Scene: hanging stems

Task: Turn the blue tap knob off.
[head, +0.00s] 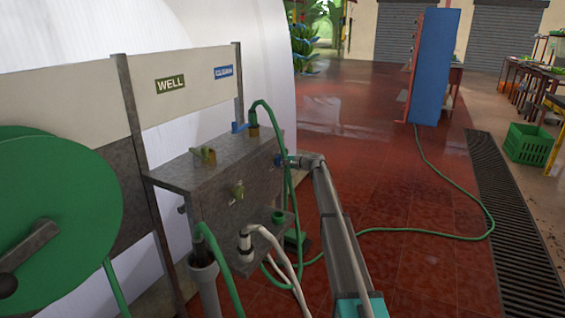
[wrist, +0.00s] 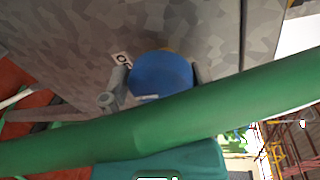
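The blue tap knob (wrist: 162,75) is round and sits on the grey metal box, beside a small white label whose letters are partly hidden. In the head view only a bit of blue (head: 280,160) shows at the box's right side, mostly hidden by my gripper. My gripper (head: 289,160) reaches that side face. In the wrist view its fingers (wrist: 159,82) stand on the left and right of the knob, close to its rim. I cannot tell whether they press on it. A green hose (wrist: 180,120) crosses in front of the knob's lower part.
A green hose reel (head: 60,200) stands at left. White hoses (head: 285,262) hang below.

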